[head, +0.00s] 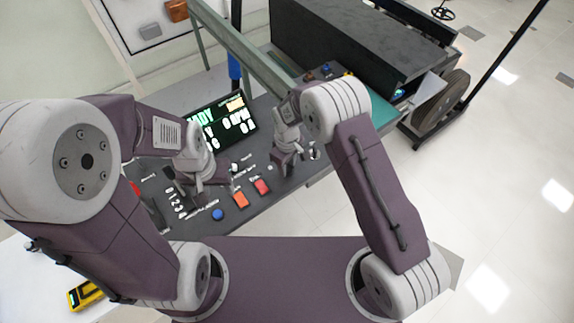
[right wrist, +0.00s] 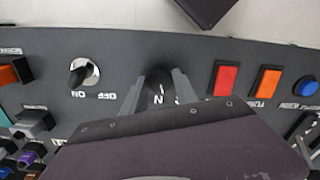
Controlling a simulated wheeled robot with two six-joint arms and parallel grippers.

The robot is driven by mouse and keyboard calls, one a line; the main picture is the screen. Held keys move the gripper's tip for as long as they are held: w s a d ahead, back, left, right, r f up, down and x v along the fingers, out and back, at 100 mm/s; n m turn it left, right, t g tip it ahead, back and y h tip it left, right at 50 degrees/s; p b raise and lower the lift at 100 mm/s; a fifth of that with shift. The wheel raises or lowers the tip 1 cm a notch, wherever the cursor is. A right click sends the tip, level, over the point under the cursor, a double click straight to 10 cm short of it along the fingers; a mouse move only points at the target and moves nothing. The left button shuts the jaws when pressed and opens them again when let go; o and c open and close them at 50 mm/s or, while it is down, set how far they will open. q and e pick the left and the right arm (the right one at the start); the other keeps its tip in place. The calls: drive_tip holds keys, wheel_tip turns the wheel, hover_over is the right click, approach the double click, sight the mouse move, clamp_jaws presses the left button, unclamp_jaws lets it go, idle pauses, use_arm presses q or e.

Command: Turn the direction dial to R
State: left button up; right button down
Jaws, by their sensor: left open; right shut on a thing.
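The direction dial (right wrist: 157,78) is a dark knob on the grey control panel (right wrist: 125,55). In the right wrist view it sits between the two fingers of my right gripper (right wrist: 159,93), which is shut on it. A white "N" shows beside it; the other marks around it are hidden, so I cannot tell its exact setting. In the head view my right gripper (head: 284,165) reaches down to the panel and hides the dial. My left gripper (head: 212,190) is open and empty above the panel, near the buttons.
An ON/OFF knob (right wrist: 83,73) is on one side of the dial. Red (right wrist: 226,79), orange (right wrist: 265,83) and blue (right wrist: 306,86) buttons are on the other. A lit display (head: 222,122) stands behind the panel. A large dark box (head: 335,45) is at the back.

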drive_tip(key=n, duration=0.5)
drive_tip(key=shift+w+r, duration=0.1)
drive_tip(key=shift+n, duration=0.4)
idle(0.3)
drive_tip(key=c, duration=1)
unclamp_jaws()
drive_tip(key=shift+o, duration=0.2)
wheel_tip(320, 180, up, 9)
drive_tip(key=shift+b, duration=0.4)
